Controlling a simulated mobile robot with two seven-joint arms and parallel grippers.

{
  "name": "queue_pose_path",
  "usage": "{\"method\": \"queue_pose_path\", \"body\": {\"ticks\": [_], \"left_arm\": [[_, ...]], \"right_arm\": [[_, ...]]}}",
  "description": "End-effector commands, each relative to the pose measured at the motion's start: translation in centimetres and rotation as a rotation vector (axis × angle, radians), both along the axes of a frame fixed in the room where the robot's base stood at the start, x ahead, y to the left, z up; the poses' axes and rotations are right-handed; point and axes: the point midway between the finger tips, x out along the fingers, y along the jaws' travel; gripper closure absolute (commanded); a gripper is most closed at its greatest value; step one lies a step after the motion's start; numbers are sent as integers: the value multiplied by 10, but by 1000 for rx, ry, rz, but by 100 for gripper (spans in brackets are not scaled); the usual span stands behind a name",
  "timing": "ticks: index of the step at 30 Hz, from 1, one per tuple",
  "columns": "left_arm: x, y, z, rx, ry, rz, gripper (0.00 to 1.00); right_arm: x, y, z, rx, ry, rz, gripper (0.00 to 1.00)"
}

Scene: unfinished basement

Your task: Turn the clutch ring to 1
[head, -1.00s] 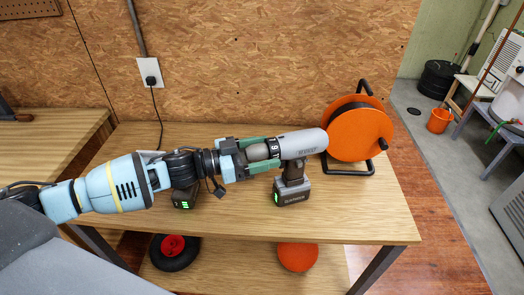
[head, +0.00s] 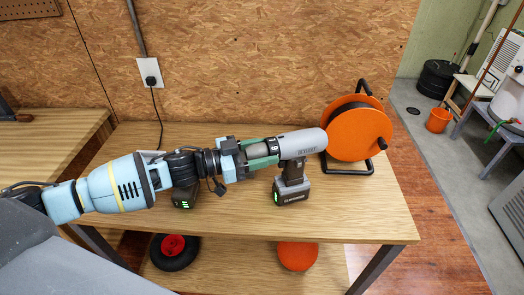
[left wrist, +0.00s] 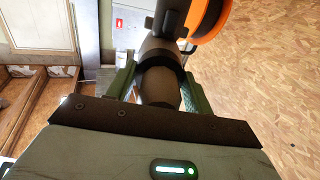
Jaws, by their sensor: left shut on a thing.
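A grey cordless drill (head: 302,142) stands upright on its battery on the wooden bench, its nose pointing left toward my left gripper. Its dark clutch ring (head: 275,146) carries a white digit that looks like 6 or 9; I cannot tell which. My left gripper (head: 272,153) comes in along the drill's axis and is shut, its green fingertips on either side of the ring. In the left wrist view the fingers (left wrist: 160,78) flank the drill's nose, and the ring shows as a dark band partly hidden behind the chuck (left wrist: 159,88). My right gripper is not in view.
An orange cable reel (head: 356,134) stands close right of the drill. A dark battery-like block (head: 183,199) with green lights sits under my left wrist. A wall outlet (head: 150,73) with a hanging cord is behind. The bench front (head: 340,215) is clear.

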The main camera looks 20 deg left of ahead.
Motion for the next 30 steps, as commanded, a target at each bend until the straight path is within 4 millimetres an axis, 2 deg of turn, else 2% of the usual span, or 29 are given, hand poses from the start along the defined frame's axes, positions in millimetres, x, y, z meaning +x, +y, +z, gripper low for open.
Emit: {"method": "queue_pose_path", "body": {"ticks": [15,30], "left_arm": [[1,0,3,245,-343,1,72],[1,1,2,527,-726,1,72]], "right_arm": [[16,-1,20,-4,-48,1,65],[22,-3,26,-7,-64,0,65]]}}
